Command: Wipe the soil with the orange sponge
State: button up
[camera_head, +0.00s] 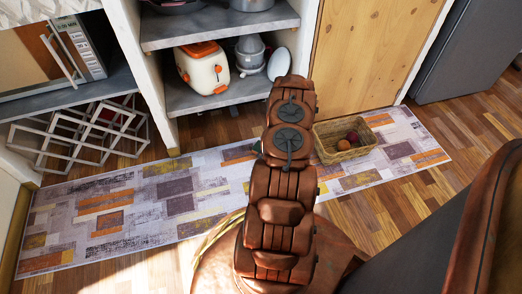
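Neither the orange sponge nor any soil shows in the head view. My brown arm rises through the middle of the picture, over the rug and in front of the shelves. My gripper cannot be made out; only arm links show.
A patterned rug (180,207) lies on the wooden floor. A wicker basket (326,150) with round dark items stands on it, right of my arm. Behind are open shelves with a white-and-orange appliance (203,70) and pots, a white lattice rack (85,134), a microwave (85,48), and a wooden door (368,55).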

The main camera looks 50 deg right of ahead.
aim_at(236, 158)
jog(key=shift+s+d+f, duration=0.15)
jog(key=shift+s+d, duration=0.55)
jog(key=shift+d, duration=0.15)
jog(key=shift+p, duration=0.4)
jog(key=shift+a, duration=0.1)
jog(key=shift+w+a+r+p, duration=0.15)
jog(key=shift+w+a+p, duration=0.3)
jog(key=shift+w+a, duration=0.4)
jog(key=shift+w+a+r+p, duration=0.1)
jog(key=shift+w+a+p, duration=0.4)
jog(key=shift+a, duration=0.5)
jog(key=shift+w+a+f+p, duration=0.1)
jog(key=shift+w+a+p, duration=0.1)
jog(key=shift+w+a, duration=0.65)
jog(key=shift+w+a+f+p, duration=0.2)
jog(key=shift+w+a, duration=0.35)
jog(key=shift+a, duration=0.45)
jog(key=shift+w+a+f+p, duration=0.1)
jog(key=shift+w+a+p, duration=0.15)
jog(key=shift+w+a, duration=0.6)
jog(key=shift+w+a+r+p, duration=0.15)
jog(key=shift+w+a, duration=0.15)
jog(key=shift+a, duration=0.2)
jog(key=shift+w+a+f+p, duration=0.1)
jog(key=shift+w+a+p, duration=0.1)
jog(key=shift+w+a, duration=0.25)
jog(key=shift+w+a+r+p, duration=0.1)
jog(key=shift+w+a+p, duration=0.1)
jog(key=shift+a, duration=0.4)
